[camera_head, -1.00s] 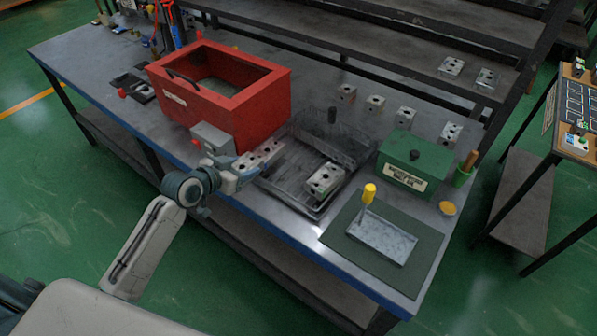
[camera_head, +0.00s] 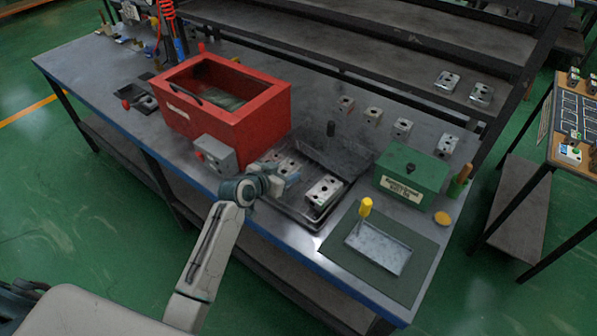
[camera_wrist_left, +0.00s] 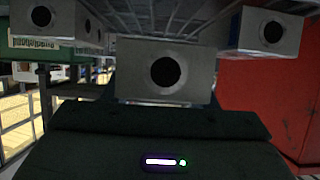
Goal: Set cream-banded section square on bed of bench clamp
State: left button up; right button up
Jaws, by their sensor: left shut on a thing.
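My left gripper (camera_head: 282,176) is shut on a grey metal block (camera_wrist_left: 165,72) with a round dark hole, at the wire tray's left part. Another grey block (camera_head: 323,190) with holes stands in the tray, to the right of my gripper. I cannot make out a cream band on the held block. A low dark fixture with a red knob (camera_head: 126,104) lies left of the red box; I cannot tell if it is the bench clamp. My right gripper is not in view.
The wire tray (camera_head: 343,168) is between the open red box (camera_head: 225,118) and the green box (camera_head: 412,172). A grey box (camera_head: 216,153) stands close to my wrist. A green mat (camera_head: 352,268) bears a metal plate and yellow-handled tool. Several blocks stand behind.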

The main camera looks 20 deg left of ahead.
aim_at(299, 170)
pick_arm(q)
jog(key=shift+w+d+p, duration=0.3)
jog(key=shift+w+d, duration=0.65)
jog(key=shift+d, duration=0.25)
jog(key=shift+w+d+f+p, duration=0.35)
jog(key=shift+w+d+p, duration=0.15)
jog(key=shift+d, duration=0.15)
jog(key=shift+f+p, duration=0.3)
jog(key=shift+f, duration=1)
jog(key=shift+a+f, duration=0.1)
jog(key=shift+f, duration=0.15)
jog(key=o, duration=1.3)
jog(key=shift+s, duration=0.1)
